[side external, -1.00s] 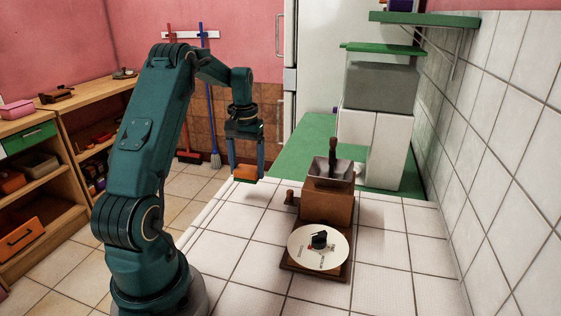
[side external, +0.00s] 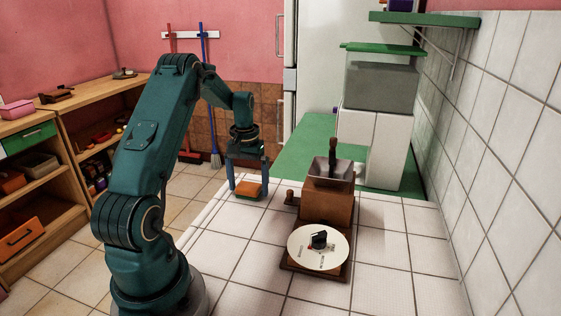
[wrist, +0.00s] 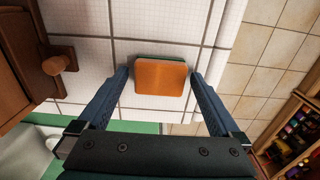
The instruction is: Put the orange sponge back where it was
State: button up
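The orange sponge (side external: 248,188), with a green underside, lies on the white tiled counter (side external: 228,247) near its far left part. My gripper (side external: 249,194) is above it with its fingers spread, one on each side. In the wrist view the sponge (wrist: 161,78) shows flat between the two fingertips (wrist: 159,74), with a gap on both sides. My gripper is open and holds nothing.
A wooden coffee grinder (side external: 327,203) with a side crank stands to the right of the sponge. A round white dial (side external: 312,257) with a black knob is in front of it. Beyond lies a green surface (side external: 301,157). The tiles in front of the sponge are clear.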

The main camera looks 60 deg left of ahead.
aim_at(248, 185)
jog(key=shift+r, duration=0.1)
notch_tip(248, 185, up, 11)
jog(key=w+d+r+m+t+y, duration=0.1)
jog(key=d+r+m, duration=0.1)
jog(key=d+r, duration=0.55)
jog(key=s+d+f+m+t, duration=0.1)
jog(key=s+d+m, duration=0.1)
jog(key=d, duration=0.4)
jog(key=s+d+f+m+t, duration=0.1)
jog(key=s+d+m+t, duration=0.1)
jog(key=s+d, duration=0.3)
jog(key=s+d+f+m+t+h, duration=0.1)
jog(key=s+d+m, duration=0.2)
jog(key=d, duration=0.6)
jog(key=shift+s+d+f+t, duration=0.2)
jog(key=shift+s+f+t, duration=0.1)
jog(key=shift+s+f, duration=0.1)
